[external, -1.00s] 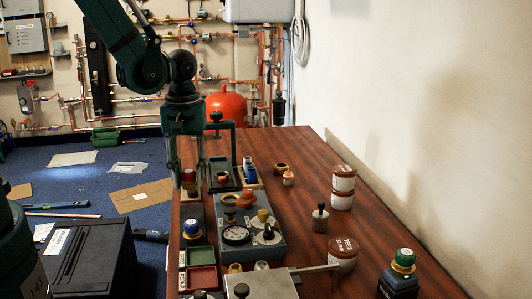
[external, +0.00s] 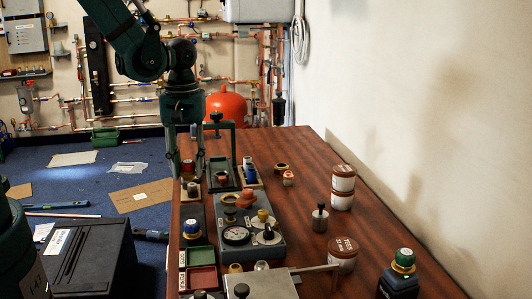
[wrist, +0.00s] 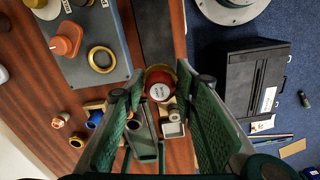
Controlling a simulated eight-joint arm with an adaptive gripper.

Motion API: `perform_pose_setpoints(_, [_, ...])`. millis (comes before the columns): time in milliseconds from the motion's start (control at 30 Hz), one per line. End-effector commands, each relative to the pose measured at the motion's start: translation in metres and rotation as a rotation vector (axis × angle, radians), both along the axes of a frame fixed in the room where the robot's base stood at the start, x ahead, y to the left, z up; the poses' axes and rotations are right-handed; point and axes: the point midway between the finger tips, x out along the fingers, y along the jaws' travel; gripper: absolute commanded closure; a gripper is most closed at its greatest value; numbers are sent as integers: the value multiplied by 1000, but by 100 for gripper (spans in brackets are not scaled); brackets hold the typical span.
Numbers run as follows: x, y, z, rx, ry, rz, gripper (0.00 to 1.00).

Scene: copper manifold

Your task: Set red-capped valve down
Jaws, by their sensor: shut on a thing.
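The red-capped valve (external: 187,167) is between my gripper's fingers at the table's far left edge. In the wrist view its round red cap (wrist: 160,86), with a pale label on top, shows between the two green fingers. My gripper (wrist: 161,98) is shut on it. In the external view my gripper (external: 188,170) points straight down. The valve's lower end is partly hidden by the fingers, and I cannot tell whether it touches what lies below.
A grey panel with a gauge (external: 236,234) stands nearer the camera. A blue-capped valve (external: 191,229), green tray (external: 201,256) and red tray (external: 201,280) line the left edge. A dark green frame (external: 233,150) stands just right of my gripper.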

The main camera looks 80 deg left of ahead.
Motion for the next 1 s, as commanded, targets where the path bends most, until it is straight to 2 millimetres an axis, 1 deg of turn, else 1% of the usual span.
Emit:
perform_pose_setpoints(133, [0, -3, 0, 0, 0, -1, 85])
perform_pose_setpoints(267, [1, -13, 0, 0, 0, -2, 85])
perform_pose_setpoints(600, [1, -56, 2, 0, 0, -2, 85])
perform_pose_setpoints(700, [0, -66, 3, 0, 0, -1, 85])
perform_pose_setpoints(833, [0, -71, 3, 0, 0, 1, 85])
perform_pose_setpoints(1000, [0, -72, 3, 0, 0, 1, 85])
